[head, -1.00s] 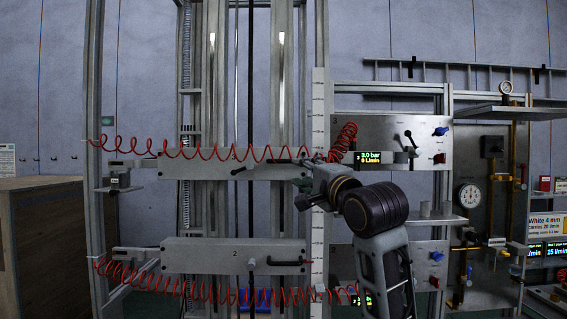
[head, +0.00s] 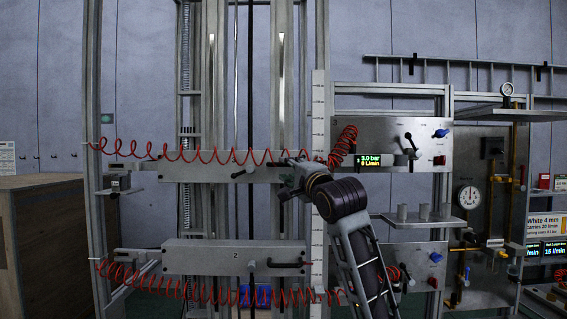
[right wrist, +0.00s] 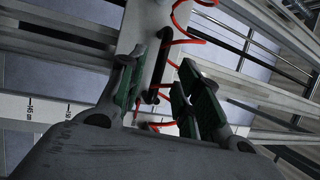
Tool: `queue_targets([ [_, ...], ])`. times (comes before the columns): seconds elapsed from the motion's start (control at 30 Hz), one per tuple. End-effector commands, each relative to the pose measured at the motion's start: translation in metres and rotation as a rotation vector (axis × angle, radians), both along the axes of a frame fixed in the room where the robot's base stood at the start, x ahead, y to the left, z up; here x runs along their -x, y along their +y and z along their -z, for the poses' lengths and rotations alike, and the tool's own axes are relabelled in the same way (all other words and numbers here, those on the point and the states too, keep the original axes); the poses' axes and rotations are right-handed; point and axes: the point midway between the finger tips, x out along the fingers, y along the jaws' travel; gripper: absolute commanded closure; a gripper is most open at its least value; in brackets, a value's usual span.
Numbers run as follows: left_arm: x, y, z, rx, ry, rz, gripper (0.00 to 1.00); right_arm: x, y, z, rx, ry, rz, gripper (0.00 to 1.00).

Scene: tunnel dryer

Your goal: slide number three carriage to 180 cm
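The number three carriage (head: 210,171) is the upper long grey bar, level across the frame, with a small dark lever (head: 244,172) on its face. A white vertical scale (head: 318,120) runs past its right end. My right gripper (head: 284,182) is in front of the carriage's right part and hides some of it. In the right wrist view its two green-padded fingers (right wrist: 163,98) are apart. A black handle (right wrist: 158,65) shows between and beyond them; I cannot tell whether they touch it. My left gripper is out of view.
A lower carriage marked 2 (head: 205,258) sits below. Red coiled hoses (head: 205,156) hang along both carriages. A valve panel (head: 425,145) with a 3.0 bar display stands right, above a small shelf (head: 418,221). A wooden box (head: 45,240) stands left.

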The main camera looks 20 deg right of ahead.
Motion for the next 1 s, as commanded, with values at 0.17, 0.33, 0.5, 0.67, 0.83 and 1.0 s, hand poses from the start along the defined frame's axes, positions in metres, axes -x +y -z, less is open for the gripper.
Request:
queue_targets([
  [0.17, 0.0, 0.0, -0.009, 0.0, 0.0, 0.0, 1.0, -0.019, 0.002, -0.006, 0.001, 0.001, 0.001, 0.66],
  [0.33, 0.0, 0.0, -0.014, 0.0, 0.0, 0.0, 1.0, -0.036, 0.004, -0.008, 0.001, 0.002, 0.001, 0.66],
  [0.5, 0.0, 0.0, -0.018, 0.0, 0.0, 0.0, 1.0, -0.047, 0.005, -0.01, 0.0, 0.001, 0.001, 0.66],
  [0.67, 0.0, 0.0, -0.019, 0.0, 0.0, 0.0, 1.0, -0.051, 0.006, -0.01, 0.001, 0.0, 0.0, 0.66],
  [0.83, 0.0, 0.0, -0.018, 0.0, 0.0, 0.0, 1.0, -0.052, 0.006, -0.009, 0.001, 0.0, 0.0, 0.66],
  [1.0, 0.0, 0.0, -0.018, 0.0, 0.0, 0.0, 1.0, -0.052, 0.006, -0.009, 0.0, 0.0, 0.0, 0.72],
])
